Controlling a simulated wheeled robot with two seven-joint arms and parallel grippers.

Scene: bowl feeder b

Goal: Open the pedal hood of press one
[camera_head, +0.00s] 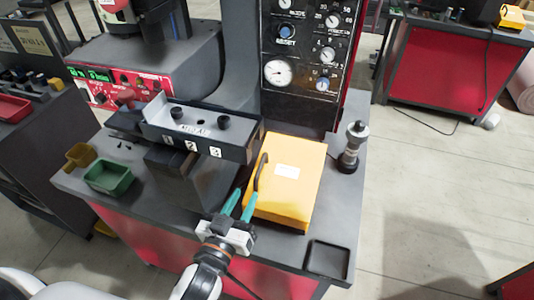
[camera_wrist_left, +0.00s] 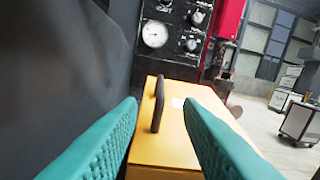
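The pedal hood is a yellow box-shaped cover (camera_head: 294,205) with a white label and a black bar handle (camera_head: 262,168) along its left side. It sits on the grey bench top in front of the press and looks closed. My left gripper (camera_head: 245,193) has teal fingers and is open at the hood's front left, pointing at the handle. In the left wrist view the yellow hood (camera_wrist_left: 168,148) is ahead, and its handle (camera_wrist_left: 158,105) shows between the two spread fingers (camera_wrist_left: 160,103). Contact with the handle cannot be told. My right gripper is out of view.
The press's dial panel (camera_head: 308,50) rises behind the hood. A numbered grey block (camera_head: 195,130) stands to its left, a black and silver post (camera_head: 351,148) to its right. A green tray (camera_head: 108,178) and a black tray (camera_head: 328,258) lie on the bench.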

